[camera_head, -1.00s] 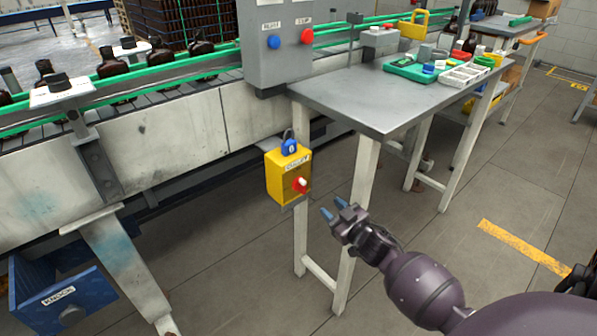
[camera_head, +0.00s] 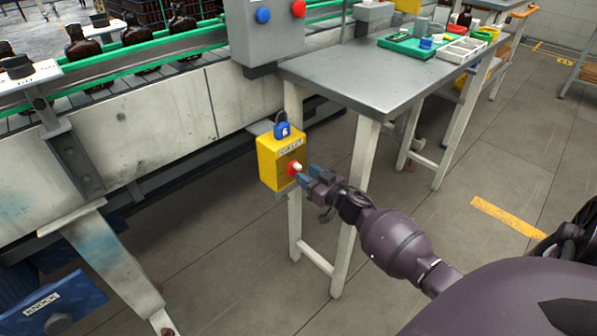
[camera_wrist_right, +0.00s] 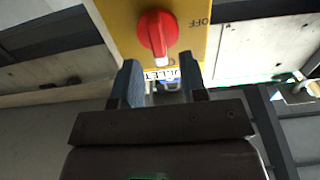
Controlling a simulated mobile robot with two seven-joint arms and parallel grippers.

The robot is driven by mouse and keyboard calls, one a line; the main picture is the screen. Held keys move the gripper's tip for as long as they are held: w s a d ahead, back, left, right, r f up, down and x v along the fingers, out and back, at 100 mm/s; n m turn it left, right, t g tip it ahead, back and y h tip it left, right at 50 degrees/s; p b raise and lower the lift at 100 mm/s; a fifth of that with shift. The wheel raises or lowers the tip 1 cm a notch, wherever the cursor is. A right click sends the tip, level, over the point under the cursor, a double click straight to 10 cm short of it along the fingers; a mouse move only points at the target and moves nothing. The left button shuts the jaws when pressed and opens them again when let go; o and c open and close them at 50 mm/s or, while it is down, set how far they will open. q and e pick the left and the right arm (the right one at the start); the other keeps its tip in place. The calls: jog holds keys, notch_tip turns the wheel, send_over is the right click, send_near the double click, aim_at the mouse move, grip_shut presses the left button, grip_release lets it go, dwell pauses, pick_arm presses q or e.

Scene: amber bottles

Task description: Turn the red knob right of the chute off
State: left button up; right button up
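The red knob (camera_head: 294,168) sits on the front of a yellow box (camera_head: 268,165) fixed beside the table leg. In the right wrist view the red knob (camera_wrist_right: 157,33) has its grip lying roughly along the picture's vertical. A white mark shows at its lower end, away from the printed "OFF" on the yellow face (camera_wrist_right: 200,22). My right gripper (camera_head: 306,175) is just in front of the knob. In the wrist view its two blue fingers (camera_wrist_right: 159,70) are apart with nothing held, and the knob lies just beyond the tips. My left gripper is out of view.
The grey table (camera_head: 350,88) overhangs to the right, with white legs close to my arm. A panel with blue and red buttons (camera_head: 265,35) hangs above. A blue box (camera_head: 55,305) is at lower left.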

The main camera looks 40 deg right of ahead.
aim_at(300, 170)
jog(key=shift+w+a, duration=0.1)
jog(key=shift+w, duration=1.55)
grip_shut()
